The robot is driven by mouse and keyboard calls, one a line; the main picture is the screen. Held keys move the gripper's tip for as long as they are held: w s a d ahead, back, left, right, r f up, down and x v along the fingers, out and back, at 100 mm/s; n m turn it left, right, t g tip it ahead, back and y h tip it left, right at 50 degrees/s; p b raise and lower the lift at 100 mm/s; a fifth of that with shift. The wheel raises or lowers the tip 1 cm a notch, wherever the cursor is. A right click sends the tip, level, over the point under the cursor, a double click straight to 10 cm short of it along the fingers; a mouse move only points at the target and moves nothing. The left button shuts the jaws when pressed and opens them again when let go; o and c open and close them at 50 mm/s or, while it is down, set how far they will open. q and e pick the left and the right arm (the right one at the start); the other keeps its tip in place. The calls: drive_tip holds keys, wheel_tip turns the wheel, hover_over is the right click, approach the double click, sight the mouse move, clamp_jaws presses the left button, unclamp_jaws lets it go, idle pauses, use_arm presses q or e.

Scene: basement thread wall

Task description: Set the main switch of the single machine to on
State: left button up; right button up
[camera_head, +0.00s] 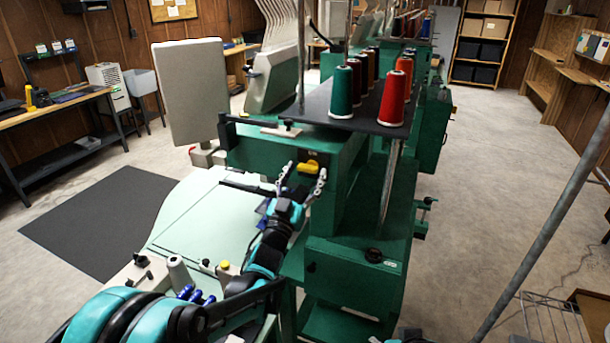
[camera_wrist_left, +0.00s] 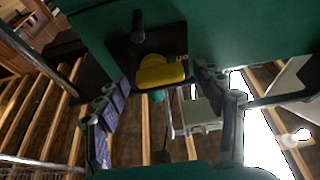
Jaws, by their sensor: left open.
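The single machine (camera_head: 266,146) is a green machine with a pale table (camera_head: 192,213) at its front. Its main switch is a yellow knob (camera_head: 308,166) on the green housing. In the left wrist view the yellow knob (camera_wrist_left: 163,71) sits on a black plate (camera_wrist_left: 125,48) with an "ON" mark and a black peg above. My left gripper (camera_head: 304,182) is open and empty at the switch. In the left wrist view its fingers (camera_wrist_left: 160,88) stand on either side of the knob, with gaps showing. I cannot tell how deep the knob lies between them. My right gripper is not in view.
Red and green thread cones (camera_head: 393,97) stand on a dark rack above the switch. A grey panel (camera_head: 190,92) rises at the left of the machine. A slanted metal pole (camera_head: 546,232) stands at right. The floor at right is mostly clear.

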use_arm(q)
drive_tip(key=shift+w, duration=0.1)
drive_tip(key=c, duration=1.2)
drive_tip(key=shift+o, duration=0.2)
